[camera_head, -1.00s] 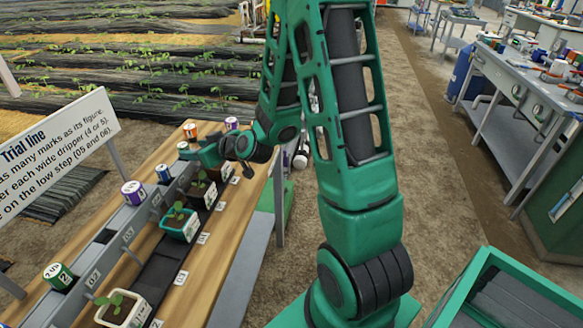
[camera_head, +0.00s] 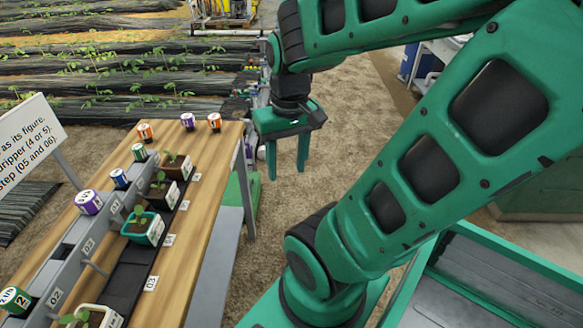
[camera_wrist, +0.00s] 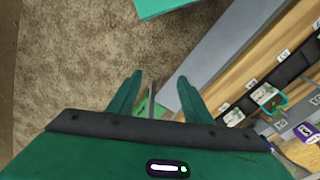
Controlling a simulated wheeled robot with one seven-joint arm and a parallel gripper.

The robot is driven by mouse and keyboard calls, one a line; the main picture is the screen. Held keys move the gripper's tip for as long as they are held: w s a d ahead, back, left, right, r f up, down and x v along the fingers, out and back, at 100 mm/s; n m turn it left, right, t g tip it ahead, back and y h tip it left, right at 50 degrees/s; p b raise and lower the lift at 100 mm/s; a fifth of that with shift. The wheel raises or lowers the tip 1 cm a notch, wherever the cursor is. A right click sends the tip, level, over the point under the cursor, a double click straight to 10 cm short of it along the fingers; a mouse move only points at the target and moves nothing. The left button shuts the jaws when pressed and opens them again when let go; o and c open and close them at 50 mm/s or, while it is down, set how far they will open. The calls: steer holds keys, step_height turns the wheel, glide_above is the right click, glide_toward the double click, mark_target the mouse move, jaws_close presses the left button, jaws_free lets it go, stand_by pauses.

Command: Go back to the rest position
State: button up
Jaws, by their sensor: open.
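My gripper (camera_head: 287,160) is open and empty in the head view. Its fingers point down over bare soil, to the right of the trial bench (camera_head: 205,215) and apart from it. In the wrist view my gripper (camera_wrist: 160,92) shows two spread fingers with nothing between them. My arm is folded across the right half of the head view, with its elbow beyond the top edge.
The bench carries potted seedlings, such as a teal pot (camera_head: 143,228), and numbered drippers, such as a purple-and-white one (camera_head: 88,202). A sign (camera_head: 30,130) stands at left. A green-rimmed bin (camera_head: 500,240) is at lower right. Soil (camera_head: 355,120) behind my arm is clear.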

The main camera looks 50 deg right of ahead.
steer(key=s, duration=0.2)
steer(key=s+m, duration=0.1)
steer(key=shift+a+r+g, duration=0.35)
steer(key=shift+r+g, duration=0.05)
